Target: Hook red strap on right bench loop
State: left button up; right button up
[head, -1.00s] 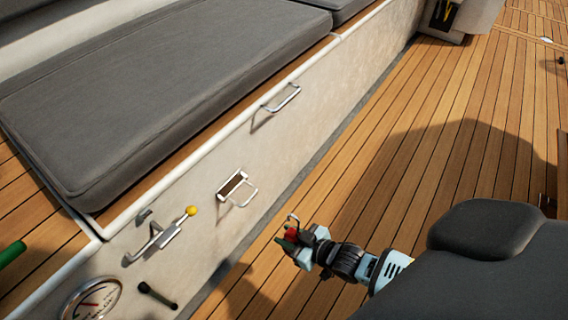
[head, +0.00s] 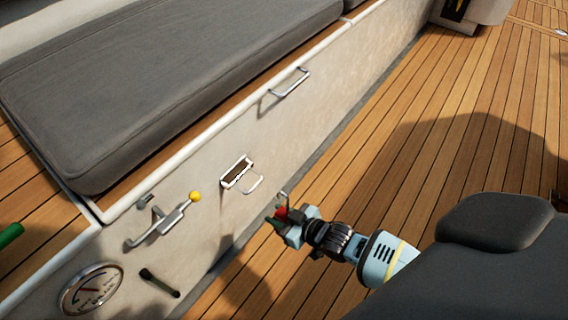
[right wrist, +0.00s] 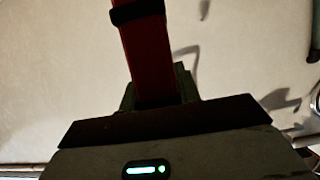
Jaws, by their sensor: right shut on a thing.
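My right gripper (head: 279,218) is shut on the red strap (head: 281,212), of which only a small red part and a metal hook (head: 284,196) show in the head view. In the right wrist view the red strap (right wrist: 147,55) rises from between the fingers, with a dark band across it. The right bench loop seems to be the thin metal loop (head: 257,188) below a dark-slotted fitting on the bench's side wall. The hook is right of the loop and a little lower in the picture, apart from it. My left gripper is out of view.
The bench wall also carries a lever with a yellow knob (head: 195,196), a round gauge (head: 91,290), a black handle (head: 160,283) and a metal grab handle (head: 290,83). A grey seat (head: 495,222) is at the right. Open teak floor (head: 400,150) lies between.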

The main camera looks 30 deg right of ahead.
jog(key=b+x, duration=0.8)
jog(key=x, duration=0.2)
jog(key=shift+r, duration=0.15)
dwell(0.9)
dwell(0.4)
jog(key=o, duration=1.3)
jog(key=shift+c, duration=0.2)
jog(key=shift+s, duration=0.15)
